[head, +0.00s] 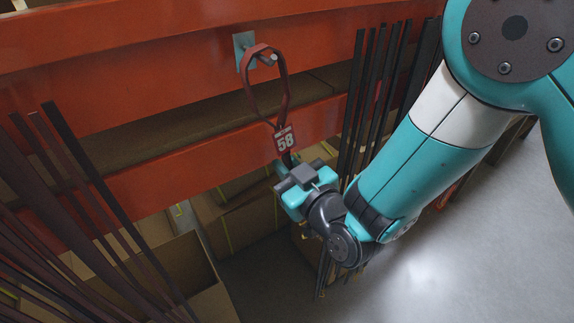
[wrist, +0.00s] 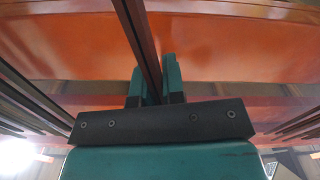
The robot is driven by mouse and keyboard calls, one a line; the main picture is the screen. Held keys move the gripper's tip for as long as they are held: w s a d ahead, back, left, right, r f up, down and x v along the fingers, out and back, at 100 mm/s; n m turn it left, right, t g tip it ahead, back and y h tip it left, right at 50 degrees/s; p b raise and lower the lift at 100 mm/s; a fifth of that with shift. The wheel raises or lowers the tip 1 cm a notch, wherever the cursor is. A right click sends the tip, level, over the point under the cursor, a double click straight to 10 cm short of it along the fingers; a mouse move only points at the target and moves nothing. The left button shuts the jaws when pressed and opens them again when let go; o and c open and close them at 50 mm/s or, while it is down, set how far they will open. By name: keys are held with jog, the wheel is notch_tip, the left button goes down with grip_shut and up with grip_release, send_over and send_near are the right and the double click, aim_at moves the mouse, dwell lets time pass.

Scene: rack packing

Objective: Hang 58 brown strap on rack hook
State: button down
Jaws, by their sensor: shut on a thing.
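The brown strap (head: 286,94) forms a loop whose top lies around the rack hook (head: 269,59). The hook stands out from a small plate on the upper orange beam. A red tag (head: 285,139) marked 58 sits at the bottom of the loop. My gripper (head: 288,167) is just below the tag, shut on the strap. In the wrist view the strap (wrist: 143,45) runs up from between the two teal fingers (wrist: 155,85). The loop's top and the hook are out of the wrist view.
Orange rack beams (head: 150,178) cross behind the strap. Dark straps hang in bunches at the left (head: 85,190) and at the right (head: 375,95) of my gripper. Cardboard boxes (head: 235,212) stand below. Grey floor (head: 440,255) is open at the lower right.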

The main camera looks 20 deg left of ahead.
dwell(0.4)
jog(key=c, duration=1.1)
grip_release()
